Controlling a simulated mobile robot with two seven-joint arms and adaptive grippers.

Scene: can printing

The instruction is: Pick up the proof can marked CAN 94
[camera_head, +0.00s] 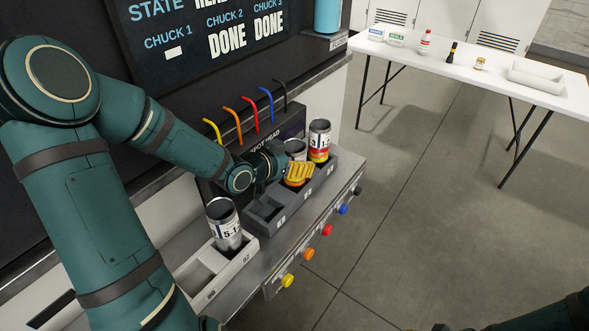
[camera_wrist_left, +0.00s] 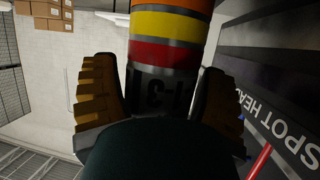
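A can with orange, yellow and red bands (camera_wrist_left: 168,28) stands in the middle slot of the grey chuck block; its metal rim (camera_head: 296,146) shows behind my left gripper (camera_head: 299,174). In the left wrist view, the yellow fingers of this gripper (camera_wrist_left: 160,95) flank the can, with a narrow gap at the left finger, so it looks open around it. A second banded can (camera_head: 319,141) stands in the far slot. A silver can marked 5.1 (camera_head: 225,226) stands in the pale near rack. I cannot read CAN 94 on any can. My right gripper is barely visible at the bottom edge.
The grey block (camera_head: 248,226) has an empty near slot. The pale rack (camera_head: 207,289) has empty room. Coloured knobs (camera_head: 327,230) line the bench front. Curved coloured tubes (camera_head: 248,115) rise behind the cans. The screen (camera_head: 180,30) reads DONE for chucks 2 and 3. A white table (camera_head: 500,75) stands far right.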

